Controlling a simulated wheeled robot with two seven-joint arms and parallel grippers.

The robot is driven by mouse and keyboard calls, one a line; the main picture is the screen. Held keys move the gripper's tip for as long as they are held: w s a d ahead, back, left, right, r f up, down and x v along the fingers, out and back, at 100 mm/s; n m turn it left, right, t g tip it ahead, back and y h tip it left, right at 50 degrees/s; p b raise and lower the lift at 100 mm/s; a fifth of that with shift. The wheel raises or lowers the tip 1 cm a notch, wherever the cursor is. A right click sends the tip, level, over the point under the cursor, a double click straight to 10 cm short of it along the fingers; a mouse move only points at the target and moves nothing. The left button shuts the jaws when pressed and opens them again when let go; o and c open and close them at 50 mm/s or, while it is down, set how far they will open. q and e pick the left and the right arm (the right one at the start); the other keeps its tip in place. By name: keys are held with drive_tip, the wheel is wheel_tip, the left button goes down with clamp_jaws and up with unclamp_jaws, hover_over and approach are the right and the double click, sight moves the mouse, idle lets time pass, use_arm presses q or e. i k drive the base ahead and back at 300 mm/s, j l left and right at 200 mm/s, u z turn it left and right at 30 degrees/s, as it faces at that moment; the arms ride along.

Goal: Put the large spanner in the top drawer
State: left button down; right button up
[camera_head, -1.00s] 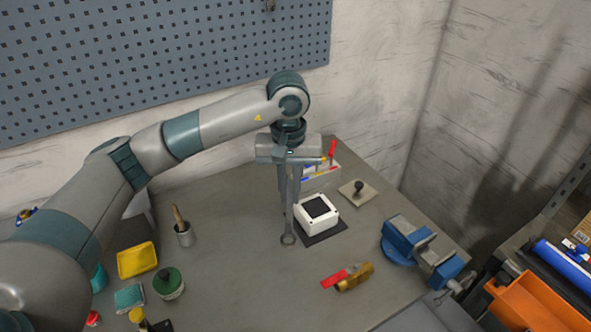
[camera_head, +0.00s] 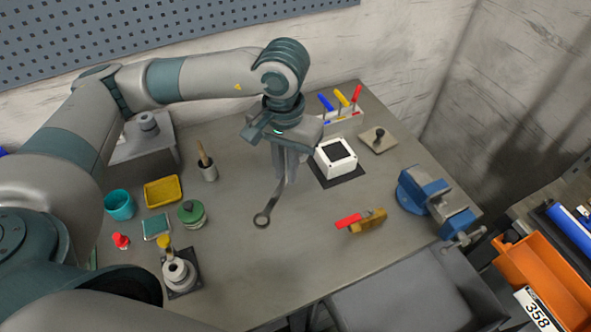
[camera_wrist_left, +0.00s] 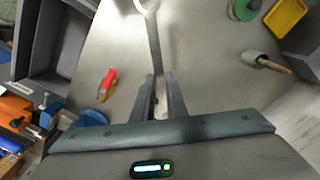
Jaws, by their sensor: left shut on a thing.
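The large spanner (camera_head: 268,208) is a long dark grey tool with a ring end. My left gripper (camera_head: 287,178) points down over the bench and is shut on the spanner's upper part. The spanner slants down to the lower left, its ring end towards the front of the bench; I cannot tell whether that end touches the top. In the left wrist view the spanner (camera_wrist_left: 155,48) runs forward from between the fingers (camera_wrist_left: 160,95). A grey drawer (camera_head: 405,295) stands pulled out below the bench's front edge; its hollow inside also shows in the left wrist view (camera_wrist_left: 50,50). My right gripper is out of view.
A white box (camera_head: 335,158) on a dark mat is right of the gripper. A red-handled brass tool (camera_head: 362,221) and a blue vise (camera_head: 430,198) lie towards the drawer side. Pots and trays crowd the left. An orange bin (camera_head: 545,270) is far right. The bench's front middle is clear.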

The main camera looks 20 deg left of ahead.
sight(390, 308)
drive_tip(key=k+l, duration=0.2)
drive_tip(key=l, duration=0.15)
drive_tip(key=k+l, duration=0.2)
drive_tip(key=l, duration=0.2)
drive_tip(key=k+l+z, duration=0.1)
drive_tip(key=l, duration=0.25)
drive_tip(key=k+l, duration=0.25)
drive_tip(key=l, duration=0.15)
